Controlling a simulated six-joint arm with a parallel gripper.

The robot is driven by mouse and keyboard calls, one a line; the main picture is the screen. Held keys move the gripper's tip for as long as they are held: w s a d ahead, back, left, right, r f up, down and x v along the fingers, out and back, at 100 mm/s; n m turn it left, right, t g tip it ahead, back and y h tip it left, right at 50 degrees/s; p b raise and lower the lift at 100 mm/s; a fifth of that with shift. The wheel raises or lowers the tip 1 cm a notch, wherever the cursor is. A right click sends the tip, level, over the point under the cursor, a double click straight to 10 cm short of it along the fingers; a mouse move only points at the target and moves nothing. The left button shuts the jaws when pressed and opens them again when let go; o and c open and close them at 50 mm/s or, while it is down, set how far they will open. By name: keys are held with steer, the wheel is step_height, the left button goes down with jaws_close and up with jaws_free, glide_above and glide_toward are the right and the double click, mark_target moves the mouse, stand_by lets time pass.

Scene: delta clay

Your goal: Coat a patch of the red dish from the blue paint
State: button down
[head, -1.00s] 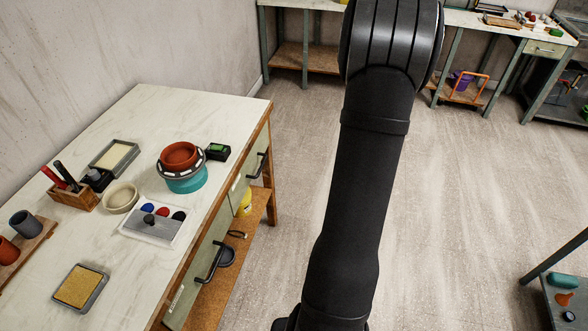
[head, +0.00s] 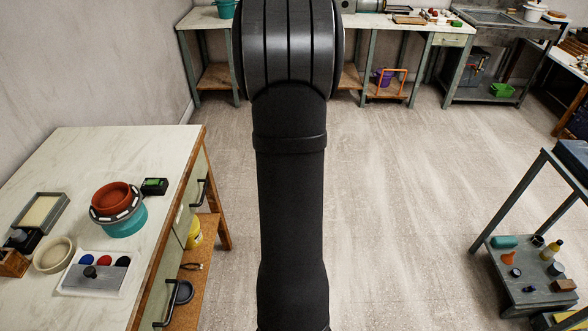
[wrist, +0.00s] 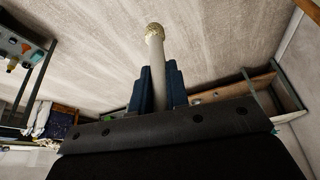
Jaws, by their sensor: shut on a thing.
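The red dish (head: 111,196) sits on a banding wheel with a teal base (head: 126,222) on the table at the left in the head view. The blue paint (head: 97,261) is a round well in a white palette (head: 75,287), beside a red and a black well. In the wrist view my gripper (wrist: 158,88) is shut on a pale cylindrical handle (wrist: 156,60) with a tan, rough-looking end, likely a sponge or brush tool. My arm fills the middle of the head view, and the gripper is out of that view, away from the dish.
The table (head: 160,150) also holds a pale bowl (head: 54,254), a framed tray (head: 40,212) and a small black box with a green top (head: 154,186). Open floor lies right of it. A low cart (head: 530,270) stands at the right.

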steer(key=r, duration=0.2)
steer(key=r+m, duration=0.1)
steer(key=shift+w+d, duration=0.1)
steer(key=shift+w, duration=0.15)
steer(key=s+a+r+n, duration=0.1)
steer(key=s+a, duration=0.3)
steer(key=a, duration=0.9)
steer(key=s+a+r+n+y, duration=0.1)
steer(key=s+a+n, duration=0.3)
steer(key=s+a, duration=0.75)
steer(key=s+a+r+n+g+y, duration=0.15)
steer(key=s+a+n, duration=0.25)
steer(key=s+a, duration=0.75)
steer(key=s+a+r+n+y, duration=0.2)
steer(key=s+a+n, duration=0.35)
steer(key=a, duration=1.05)
steer(key=shift+m, duration=0.95)
steer(key=shift+s+f, duration=0.2)
steer(key=shift+f, duration=0.75)
steer(key=shift+s+f, duration=0.15)
steer(key=shift+f, duration=0.8)
steer(key=shift+s+f, duration=0.2)
steer(key=shift+f, duration=0.75)
steer(key=shift+f, duration=0.6)
step_height(320, 180, up, 7)
